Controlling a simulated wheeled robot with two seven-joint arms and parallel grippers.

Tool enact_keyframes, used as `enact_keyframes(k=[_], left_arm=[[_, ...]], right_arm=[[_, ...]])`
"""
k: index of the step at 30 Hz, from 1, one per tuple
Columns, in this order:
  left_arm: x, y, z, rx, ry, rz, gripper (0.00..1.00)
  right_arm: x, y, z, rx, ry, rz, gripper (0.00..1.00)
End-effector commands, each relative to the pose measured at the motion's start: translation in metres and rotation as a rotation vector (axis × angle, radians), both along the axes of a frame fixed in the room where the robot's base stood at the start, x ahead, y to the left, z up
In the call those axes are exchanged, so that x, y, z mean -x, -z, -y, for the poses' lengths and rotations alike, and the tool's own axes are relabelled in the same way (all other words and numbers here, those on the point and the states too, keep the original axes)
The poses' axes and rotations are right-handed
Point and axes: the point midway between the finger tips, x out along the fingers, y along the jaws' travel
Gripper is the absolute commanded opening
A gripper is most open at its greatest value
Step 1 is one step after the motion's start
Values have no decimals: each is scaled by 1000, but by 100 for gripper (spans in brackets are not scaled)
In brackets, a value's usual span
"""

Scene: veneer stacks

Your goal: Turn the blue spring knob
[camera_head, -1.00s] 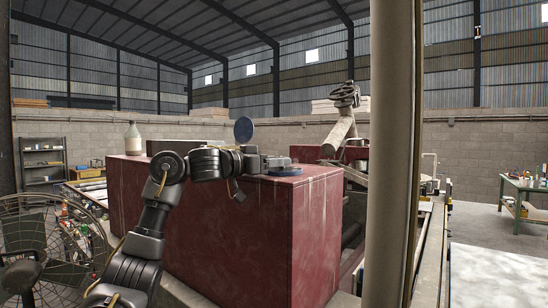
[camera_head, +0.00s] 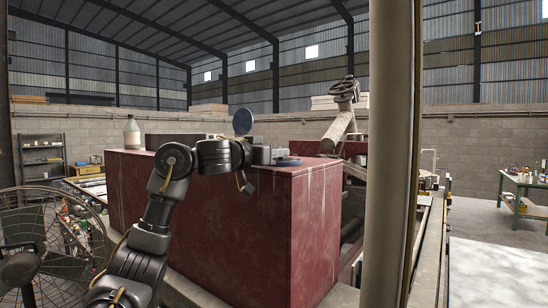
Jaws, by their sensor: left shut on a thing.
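A flat blue knob (camera_head: 288,162) lies on the top of the red cabinet (camera_head: 230,215), near its front right corner. A round blue disc (camera_head: 242,121) stands upright farther back on the left, partly behind my arm. My left arm comes in over the cabinet's left side. My left gripper (camera_head: 273,157) is at the left edge of the flat blue knob and is shut on it. The fingers are small here, and their exact contact with the knob is hard to see. My right gripper is not in view.
A thick grey post (camera_head: 388,160) blocks part of the view right of the cabinet. A white bottle (camera_head: 132,133) stands at the cabinet's back left. A handwheel (camera_head: 344,90) is behind. A fan (camera_head: 45,240) is at lower left. A green table (camera_head: 523,190) stands far right.

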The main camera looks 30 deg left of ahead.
Motion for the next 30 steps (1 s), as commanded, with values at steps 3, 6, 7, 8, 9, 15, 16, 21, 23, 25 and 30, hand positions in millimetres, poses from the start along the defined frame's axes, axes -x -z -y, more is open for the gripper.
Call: enact_keyframes(k=[3,6,7,8,9,15,16,21,23,25,30], left_arm=[[1,-1,2,0,-33,4,7],[1,-1,2,1,-39,4,7],[1,-1,2,2,-38,4,7],[1,-1,2,2,-38,4,7],[1,-1,2,2,-38,4,7],[1,-1,1,2,-37,4,46],[1,-1,1,2,-37,4,50],[1,-1,2,2,-36,3,52],[1,-1,2,2,-36,3,52],[1,-1,1,1,-36,3,52],[17,2,-3,0,-36,6,52]], right_arm=[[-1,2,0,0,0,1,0],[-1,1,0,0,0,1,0],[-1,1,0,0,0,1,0],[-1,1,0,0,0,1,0],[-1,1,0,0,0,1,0],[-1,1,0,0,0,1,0],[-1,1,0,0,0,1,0],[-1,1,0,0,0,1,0],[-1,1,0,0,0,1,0],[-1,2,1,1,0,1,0],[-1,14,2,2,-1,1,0]])
